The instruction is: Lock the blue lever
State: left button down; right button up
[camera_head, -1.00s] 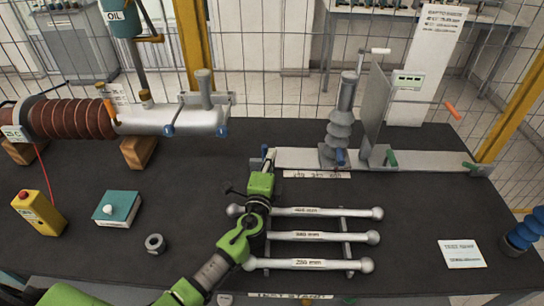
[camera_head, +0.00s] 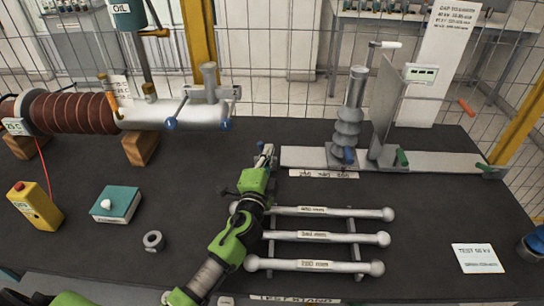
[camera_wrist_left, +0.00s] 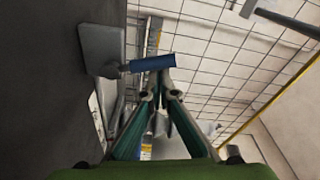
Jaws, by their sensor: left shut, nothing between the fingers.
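A blue lever (camera_wrist_left: 152,63) on a grey plate (camera_wrist_left: 102,50) shows in the left wrist view, lying across the picture just beyond my fingertips. I cannot tell whether they touch it. In the head view my left gripper (camera_head: 265,155) is at the left end of the pale metal rail (camera_head: 309,157), where a small blue part (camera_head: 260,146) shows beside the fingers. The fingers also show in the left wrist view (camera_wrist_left: 160,90), shut and empty. My right gripper is out of view.
Several silver rods with ball ends (camera_head: 330,238) lie right of my left arm. A teal box (camera_head: 116,204), a yellow control box (camera_head: 36,205) and a metal ring (camera_head: 153,241) stand at left. An upright plate (camera_head: 385,105) rises from the rail. Dark table is bare between.

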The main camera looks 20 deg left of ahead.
pick_arm(q)
jog(key=shift+s+a, duration=0.1)
jog(key=shift+a, duration=0.25)
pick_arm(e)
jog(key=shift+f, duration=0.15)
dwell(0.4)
